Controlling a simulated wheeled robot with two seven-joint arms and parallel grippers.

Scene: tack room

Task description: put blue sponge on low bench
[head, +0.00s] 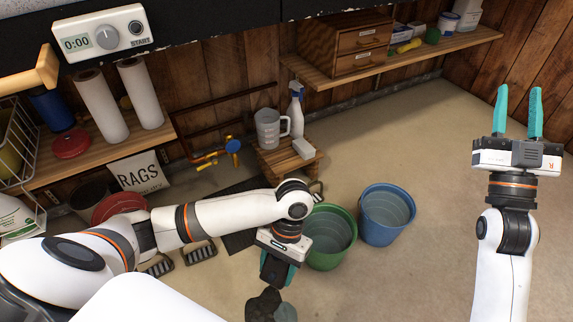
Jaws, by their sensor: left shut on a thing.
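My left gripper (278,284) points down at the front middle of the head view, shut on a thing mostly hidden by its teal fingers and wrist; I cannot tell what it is. No blue sponge shows clearly. The low wooden bench (272,160) stands by the back wall, beyond my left gripper. On it are a grey jug (268,130), a white spray bottle (297,112) and a pale block (303,148). My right gripper (518,92) is raised at the right, its teal fingers apart and empty.
A green bucket (330,238) and a blue bucket (387,214) stand on the floor right of my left gripper. A dark grey object (264,306) lies below it. Shelves line the walls. The floor at the right is clear.

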